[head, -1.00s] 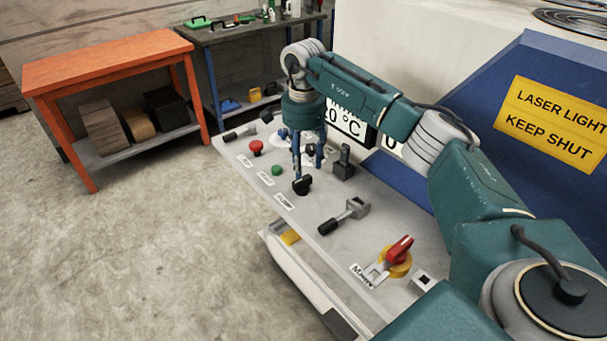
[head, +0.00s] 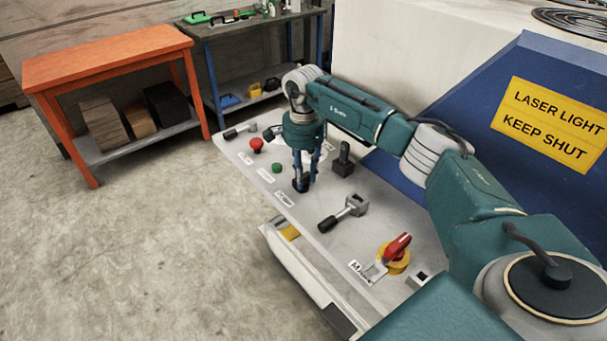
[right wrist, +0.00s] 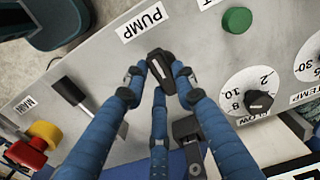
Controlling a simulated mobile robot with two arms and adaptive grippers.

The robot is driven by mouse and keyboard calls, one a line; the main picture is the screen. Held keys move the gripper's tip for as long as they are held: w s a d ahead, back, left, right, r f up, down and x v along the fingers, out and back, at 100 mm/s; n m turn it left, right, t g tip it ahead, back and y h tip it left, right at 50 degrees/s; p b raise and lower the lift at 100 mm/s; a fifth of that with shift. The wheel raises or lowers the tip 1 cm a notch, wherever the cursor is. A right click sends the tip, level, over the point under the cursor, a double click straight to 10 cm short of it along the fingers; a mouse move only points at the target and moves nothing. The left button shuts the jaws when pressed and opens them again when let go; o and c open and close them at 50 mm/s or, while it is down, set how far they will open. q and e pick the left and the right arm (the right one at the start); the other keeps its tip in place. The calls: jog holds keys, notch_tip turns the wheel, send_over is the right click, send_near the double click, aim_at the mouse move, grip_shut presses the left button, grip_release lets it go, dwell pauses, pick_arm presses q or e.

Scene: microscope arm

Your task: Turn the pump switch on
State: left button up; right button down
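The pump switch is a black rotary knob (right wrist: 160,72) beside the PUMP label (right wrist: 141,22) in the right wrist view. It stands at an angle to the label. My right gripper (head: 304,183) reaches down to the panel there. In the right wrist view its blue fingers (right wrist: 160,76) are drawn in around the knob and appear to press on its sides. My left gripper is not in view.
The grey panel (head: 300,222) also bears a red button (head: 256,145), a green button (head: 277,168), a black-handled lever (head: 343,213) and a red-and-yellow main switch (head: 396,252). A black upright lever (head: 343,160) stands close right of my fingers. A blue housing rises behind.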

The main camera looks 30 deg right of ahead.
jog(key=shift+m, duration=0.3)
jog(key=m, duration=0.3)
jog(key=shift+a+m+b, duration=0.15)
jog(key=shift+m+b, duration=0.2)
jog(key=shift+m, duration=0.05)
jog(key=m, duration=0.4)
jog(key=shift+w+a, duration=0.1)
jog(key=m, duration=0.5)
jog(key=shift+w+a, duration=0.1)
jog(key=shift+w+r+m, duration=0.1)
jog(key=shift+w+m, duration=0.05)
jog(key=shift+m, duration=2.05)
jog(key=c, duration=1.4)
grip_release()
notch_tip(320, 180, up, 12)
jog(key=shift+f, duration=0.1)
